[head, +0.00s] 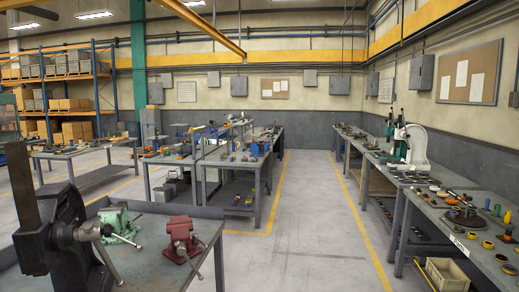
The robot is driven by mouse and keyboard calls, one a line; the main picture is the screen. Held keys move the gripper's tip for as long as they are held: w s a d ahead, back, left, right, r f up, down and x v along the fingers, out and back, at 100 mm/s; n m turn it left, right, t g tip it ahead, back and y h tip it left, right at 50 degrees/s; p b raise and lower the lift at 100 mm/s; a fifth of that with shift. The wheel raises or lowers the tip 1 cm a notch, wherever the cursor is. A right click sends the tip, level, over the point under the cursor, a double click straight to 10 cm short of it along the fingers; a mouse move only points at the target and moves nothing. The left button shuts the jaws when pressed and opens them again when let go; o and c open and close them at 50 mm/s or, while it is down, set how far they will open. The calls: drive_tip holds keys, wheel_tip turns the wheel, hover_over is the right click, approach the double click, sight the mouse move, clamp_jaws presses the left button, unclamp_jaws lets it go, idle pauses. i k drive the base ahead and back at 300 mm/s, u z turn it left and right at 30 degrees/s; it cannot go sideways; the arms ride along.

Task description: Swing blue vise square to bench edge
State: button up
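A small blue object (257,149) stands near the right end of the middle bench (249,164). It may be the blue vise, but it is too small to tell its jaws or its angle to the bench edge. Another small blue shape (197,133) is farther left among the clutter of the middle benches. On the near bench (150,262) at lower left are a red vise (183,238) and a green vise (119,224), neither of them blue. My gripper is not in view.
A dark arbor press (62,225) rises at the near left. A long bench with parts (455,237) runs along the right, with a green and white machine (409,145) farther back. The grey floor aisle (309,215) between yellow lines is clear.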

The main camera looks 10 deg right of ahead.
sight(255, 149)
drive_tip(key=z, duration=0.35)
drive_tip(key=k, duration=1.05)
drive_tip(key=z, duration=0.65)
drive_tip(key=i, duration=2.15)
drive_tip(key=u, duration=0.2)
drive_tip(key=i, duration=2.1)
drive_tip(key=u, duration=0.2)
drive_tip(key=i, duration=2.1)
drive_tip(key=u, duration=0.5)
drive_tip(key=i, duration=2.05)
drive_tip(key=u, duration=1.5)
drive_tip(key=i, duration=1.7)
drive_tip(key=u, duration=1.15)
drive_tip(key=i, duration=0.75)
drive_tip(key=u, duration=0.3)
